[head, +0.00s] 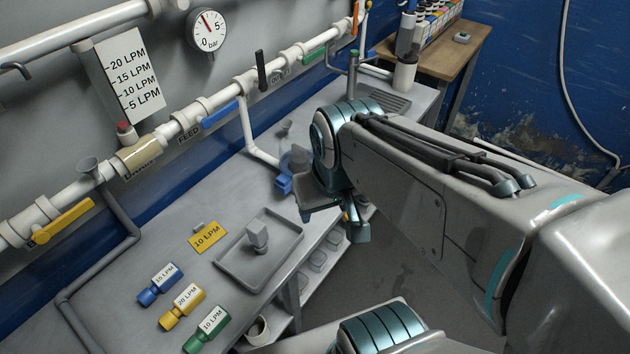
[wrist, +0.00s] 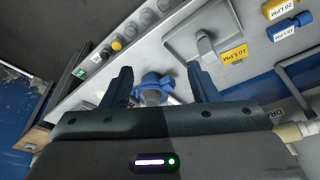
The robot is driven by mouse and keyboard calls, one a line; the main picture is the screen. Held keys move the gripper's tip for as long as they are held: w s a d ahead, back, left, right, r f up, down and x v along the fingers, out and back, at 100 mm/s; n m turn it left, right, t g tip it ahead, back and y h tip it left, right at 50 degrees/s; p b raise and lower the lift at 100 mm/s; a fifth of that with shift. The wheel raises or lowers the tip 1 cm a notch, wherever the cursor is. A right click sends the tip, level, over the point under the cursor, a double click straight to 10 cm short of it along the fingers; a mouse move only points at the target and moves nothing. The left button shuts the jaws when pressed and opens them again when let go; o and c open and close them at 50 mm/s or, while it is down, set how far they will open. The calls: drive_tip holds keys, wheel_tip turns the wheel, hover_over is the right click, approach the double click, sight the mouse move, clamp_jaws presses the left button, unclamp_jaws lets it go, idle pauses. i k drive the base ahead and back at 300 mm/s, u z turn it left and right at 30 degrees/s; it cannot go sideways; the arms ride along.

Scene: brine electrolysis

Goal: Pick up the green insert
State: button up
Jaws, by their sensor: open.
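The green insert (head: 207,330), labelled 10 LPM, lies on the front left of the grey bench in the head view. It is the nearest of a group of three inserts. I cannot make it out in the wrist view. My gripper (head: 332,221) is far to the right of it, over the bench's right part. In the wrist view my gripper (wrist: 160,75) is open and empty, its two dark blue fingers apart. A blue fitting (wrist: 152,84) shows between and beyond the fingers; whether it touches them I cannot tell.
Yellow 20 LPM (head: 183,306) and blue 15 LPM (head: 160,284) inserts lie behind the green one. A grey tray (head: 235,275) with a grey block stands to their right, by a yellow 10 LPM card (head: 207,237). White pipes (head: 180,124) run along the wall.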

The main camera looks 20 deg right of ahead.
sight(215, 321)
drive_tip(key=u, duration=0.05)
drive_tip(key=k, duration=0.5)
drive_tip(key=u, duration=1.05)
drive_tip(key=i, duration=0.3)
drive_tip(key=u, duration=0.05)
